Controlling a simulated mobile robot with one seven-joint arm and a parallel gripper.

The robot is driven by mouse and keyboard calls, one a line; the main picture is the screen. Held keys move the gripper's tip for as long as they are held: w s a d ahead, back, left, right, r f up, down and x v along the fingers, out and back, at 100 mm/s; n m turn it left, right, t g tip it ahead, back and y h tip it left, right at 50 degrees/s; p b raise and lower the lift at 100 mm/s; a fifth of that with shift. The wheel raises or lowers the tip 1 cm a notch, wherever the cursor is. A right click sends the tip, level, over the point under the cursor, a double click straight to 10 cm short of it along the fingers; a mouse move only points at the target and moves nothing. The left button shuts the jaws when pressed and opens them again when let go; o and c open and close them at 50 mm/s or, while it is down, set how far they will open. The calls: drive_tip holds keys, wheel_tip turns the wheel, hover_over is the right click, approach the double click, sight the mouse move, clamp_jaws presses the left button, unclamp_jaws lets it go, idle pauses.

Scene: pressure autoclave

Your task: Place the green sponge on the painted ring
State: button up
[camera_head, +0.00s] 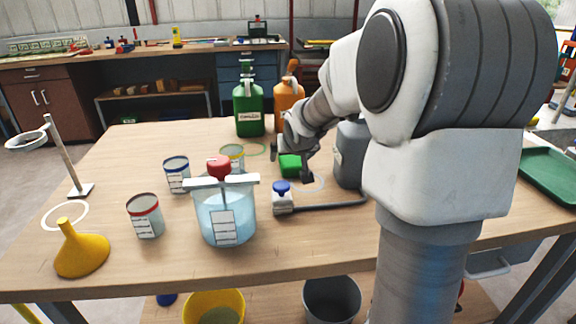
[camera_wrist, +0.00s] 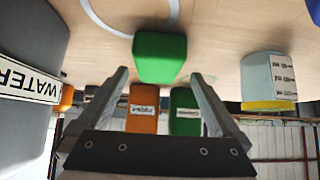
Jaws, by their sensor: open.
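The green sponge (camera_head: 290,165) is a small green block on the table, in front of the tall bottles. In the wrist view the sponge (camera_wrist: 160,57) sits between and just beyond my two fingertips, with gaps at both sides. My gripper (camera_wrist: 159,75) is open and holds nothing. In the head view my gripper (camera_head: 291,163) straddles the sponge, which partly hides behind a dark finger. A white painted ring (camera_head: 322,186) lies just in front of the sponge, partly hidden; its arc (camera_wrist: 105,22) shows in the wrist view. Another white ring (camera_head: 45,217) lies by the funnel.
A green ring outline (camera_head: 262,151) lies behind the sponge. A green bottle (camera_head: 248,110), an orange bottle (camera_head: 287,93) and a grey water container (camera_head: 351,155) stand close by. A blue-knobbed fixture (camera_head: 283,199) and a clear red-topped vessel (camera_head: 225,213) stand in front.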

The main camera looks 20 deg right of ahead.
sight(291, 157)
drive_tip(key=b+x, duration=0.1)
drive_tip(key=x, duration=0.3)
drive_tip(key=shift+d, duration=0.15)
drive_tip(key=shift+r, duration=0.1)
drive_tip(key=c, duration=1.4)
